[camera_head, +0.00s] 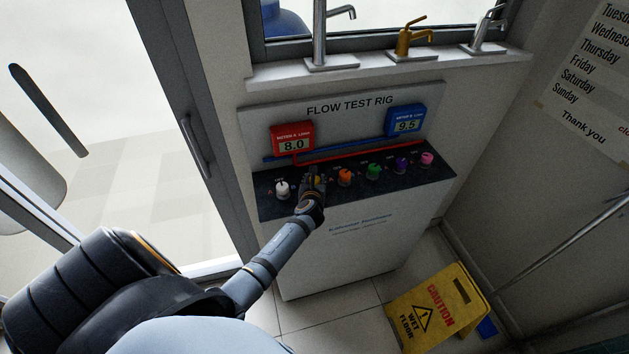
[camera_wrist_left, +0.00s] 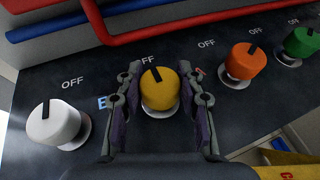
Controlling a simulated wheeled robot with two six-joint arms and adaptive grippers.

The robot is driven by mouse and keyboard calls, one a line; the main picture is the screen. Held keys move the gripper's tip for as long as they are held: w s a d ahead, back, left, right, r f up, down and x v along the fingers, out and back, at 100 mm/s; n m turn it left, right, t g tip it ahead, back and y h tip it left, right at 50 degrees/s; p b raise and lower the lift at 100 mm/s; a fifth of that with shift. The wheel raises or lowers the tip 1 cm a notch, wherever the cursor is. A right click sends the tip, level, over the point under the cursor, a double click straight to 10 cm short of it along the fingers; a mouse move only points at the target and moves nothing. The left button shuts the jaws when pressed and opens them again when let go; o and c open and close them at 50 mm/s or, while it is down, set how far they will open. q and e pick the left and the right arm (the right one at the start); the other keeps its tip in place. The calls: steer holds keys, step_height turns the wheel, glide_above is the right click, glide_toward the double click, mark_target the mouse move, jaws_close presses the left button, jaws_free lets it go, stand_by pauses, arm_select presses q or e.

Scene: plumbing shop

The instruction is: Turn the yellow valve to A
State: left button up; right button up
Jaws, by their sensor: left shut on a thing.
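The yellow valve (camera_wrist_left: 160,90) is a round knob with a black pointer mark, second from the left in the row on the dark panel. Its pointer aims up, close to the partly hidden OFF label. A blue B (camera_wrist_left: 102,102) shows to its left; a red mark (camera_wrist_left: 199,71) to its right is mostly covered by a finger. My left gripper (camera_wrist_left: 160,100) has its two fingers on either side of the yellow knob, shut on it. In the head view, my left gripper (camera_head: 313,184) covers most of the knob. My right gripper is not in view.
A white valve (camera_wrist_left: 54,124) stands left and an orange valve (camera_wrist_left: 243,61) right, both pointing near OFF; more knobs follow. Pipes run behind. The red meter (camera_head: 292,139) reads 8.0, the blue meter (camera_head: 405,120) 9.5. A yellow wet-floor sign (camera_head: 437,307) is on the floor.

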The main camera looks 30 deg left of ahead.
arm_select(q)
steer(key=n+g+y+b, duration=0.1)
steer(key=n+g+y, duration=0.1)
steer(key=n, duration=0.1)
steer(key=shift+d+f+y+b, duration=0.1)
steer(key=shift+f+y+b, duration=0.1)
steer(key=shift+y+b, duration=0.2)
steer(key=n+g+y+b, duration=0.2)
steer(key=n+g, duration=0.1)
steer(key=shift+n+y, duration=0.3)
steer(key=shift+y, duration=0.1)
steer(key=n+g+y+b, duration=0.1)
steer(key=n+g+b, duration=0.2)
steer(key=shift+g, duration=0.4)
steer(key=shift+r+n+g+b, duration=0.15)
steer(key=shift+n+g+b, duration=0.85)
steer(key=shift+g+b, duration=0.2)
steer(key=o, duration=1.1)
steer(key=shift+o, duration=0.4)
